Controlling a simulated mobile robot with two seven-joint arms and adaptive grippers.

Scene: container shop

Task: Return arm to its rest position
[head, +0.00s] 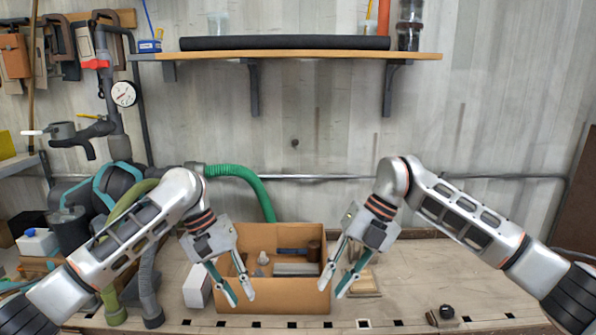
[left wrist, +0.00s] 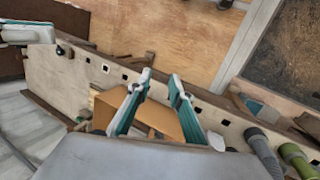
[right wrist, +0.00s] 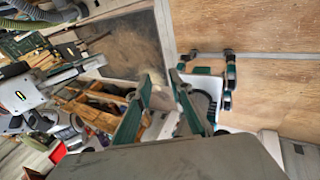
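My left gripper (head: 240,296) hangs with its fingers apart in front of the left part of an open cardboard box (head: 285,302). In the left wrist view its two teal-and-grey fingers (left wrist: 160,78) are apart with nothing between the tips, and the box (left wrist: 160,119) shows behind them. My right gripper (head: 331,291) hangs at the right edge of the box, fingers apart. In the right wrist view its fingers (right wrist: 160,78) are also apart and hold nothing visible. Both arms are bent, with the grippers pointing down. I cannot tell the exact gap to the box.
The box stands on a workbench (head: 440,270) and holds several small items. A white carton (head: 197,287) is left of it, thin boards (head: 365,283) right. A shelf (head: 285,55) spans the wall; hoses crowd the left.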

